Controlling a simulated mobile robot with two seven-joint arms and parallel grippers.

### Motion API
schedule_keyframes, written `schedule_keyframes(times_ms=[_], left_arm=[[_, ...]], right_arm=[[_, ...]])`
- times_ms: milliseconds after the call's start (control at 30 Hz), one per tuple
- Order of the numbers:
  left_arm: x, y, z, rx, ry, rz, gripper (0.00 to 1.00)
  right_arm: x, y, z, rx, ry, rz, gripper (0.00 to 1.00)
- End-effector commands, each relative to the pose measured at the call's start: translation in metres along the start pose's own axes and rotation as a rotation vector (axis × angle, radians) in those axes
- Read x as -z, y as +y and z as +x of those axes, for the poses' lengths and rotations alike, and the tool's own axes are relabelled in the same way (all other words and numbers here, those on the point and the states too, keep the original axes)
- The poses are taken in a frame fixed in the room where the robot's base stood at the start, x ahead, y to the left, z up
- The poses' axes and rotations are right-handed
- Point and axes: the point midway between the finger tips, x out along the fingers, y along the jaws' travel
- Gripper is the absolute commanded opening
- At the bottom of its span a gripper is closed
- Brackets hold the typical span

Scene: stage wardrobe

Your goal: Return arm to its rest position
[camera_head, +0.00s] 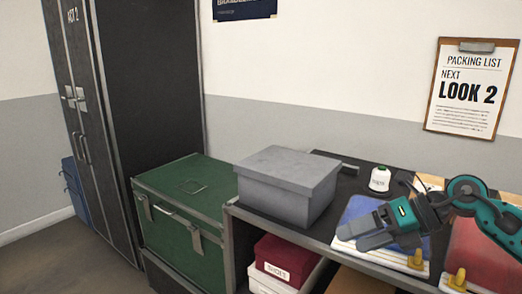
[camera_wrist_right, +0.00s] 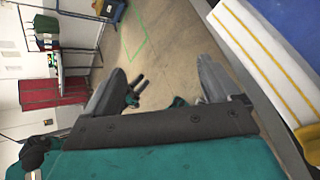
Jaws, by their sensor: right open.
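My right gripper (camera_head: 362,236) hangs over the shelf top at the right of the head view, in front of a blue folded item (camera_head: 362,208). Its two grey fingers point left and are apart with nothing between them. In the right wrist view my right gripper (camera_wrist_right: 160,72) also shows open and empty, with the floor beyond its fingers. My right arm comes in from the right edge above a red folded item (camera_head: 485,250). My left gripper does not show in the head view; small dark and teal parts in the wrist view are unclear.
A grey lidded box (camera_head: 285,185) stands on the shelf unit (camera_head: 330,245), left of my gripper. A white spool (camera_head: 380,178) stands behind it. A green trunk (camera_head: 185,210) and dark wardrobe (camera_head: 145,100) stand left.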

Motion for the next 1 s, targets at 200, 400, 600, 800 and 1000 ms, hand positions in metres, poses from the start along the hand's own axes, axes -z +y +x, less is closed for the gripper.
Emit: schedule_keyframes(times_ms=[200, 400, 600, 800, 1000], left_arm=[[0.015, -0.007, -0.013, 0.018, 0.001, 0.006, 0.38], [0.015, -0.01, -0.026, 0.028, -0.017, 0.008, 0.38], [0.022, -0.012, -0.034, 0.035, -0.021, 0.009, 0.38], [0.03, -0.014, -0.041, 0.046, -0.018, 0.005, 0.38], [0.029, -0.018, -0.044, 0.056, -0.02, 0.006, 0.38]], right_arm=[[0.015, 0.073, 0.057, -0.514, -0.208, 0.392, 0.89], [0.025, 0.071, 0.066, -0.786, -0.469, 0.941, 0.89], [0.079, 0.014, 0.076, -0.831, -0.735, 1.608, 0.89], [0.184, -0.031, 0.091, -0.68, -0.922, 2.224, 0.89], [0.25, -0.039, 0.1, -0.544, -0.983, 2.525, 0.89]])
